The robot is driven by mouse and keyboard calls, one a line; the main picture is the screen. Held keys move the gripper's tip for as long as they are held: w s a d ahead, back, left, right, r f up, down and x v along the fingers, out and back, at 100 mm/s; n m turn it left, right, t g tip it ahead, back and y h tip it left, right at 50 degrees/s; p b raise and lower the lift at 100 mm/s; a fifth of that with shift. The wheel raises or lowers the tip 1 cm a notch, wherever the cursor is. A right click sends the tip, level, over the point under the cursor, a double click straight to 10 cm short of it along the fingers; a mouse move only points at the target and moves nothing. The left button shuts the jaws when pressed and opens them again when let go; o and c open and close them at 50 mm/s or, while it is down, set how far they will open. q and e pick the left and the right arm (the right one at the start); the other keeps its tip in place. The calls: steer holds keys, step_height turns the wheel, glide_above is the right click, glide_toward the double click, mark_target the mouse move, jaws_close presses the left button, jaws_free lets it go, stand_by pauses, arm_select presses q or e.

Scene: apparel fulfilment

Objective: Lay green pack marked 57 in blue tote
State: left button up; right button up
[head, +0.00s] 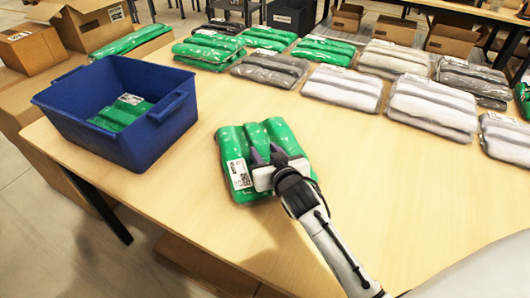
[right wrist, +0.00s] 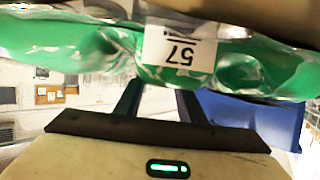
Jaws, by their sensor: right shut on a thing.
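The green pack marked 57 (head: 240,147) is at the middle of the table in the head view, right of the tote. Its white label, upside down with 57 on it, shows in the right wrist view, where the pack (right wrist: 255,65) fills the top. My right gripper (head: 263,157) is shut on the pack's near edge. I cannot tell whether the pack touches the table. The blue tote (head: 165,133) stands at the table's left edge with green packs (head: 122,113) inside; its side (right wrist: 255,118) also shows in the right wrist view. My left gripper is not in view.
Rows of green, grey and white packs (head: 344,88) lie along the table's far side. Open cardboard boxes (head: 86,24) stand behind the tote at the left. The table (head: 330,150) is bare between the held pack and the tote.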

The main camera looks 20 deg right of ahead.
steer(key=o, duration=0.9)
steer(key=shift+f, duration=0.15)
steer(key=o, duration=0.4)
steer(key=shift+r, duration=0.2)
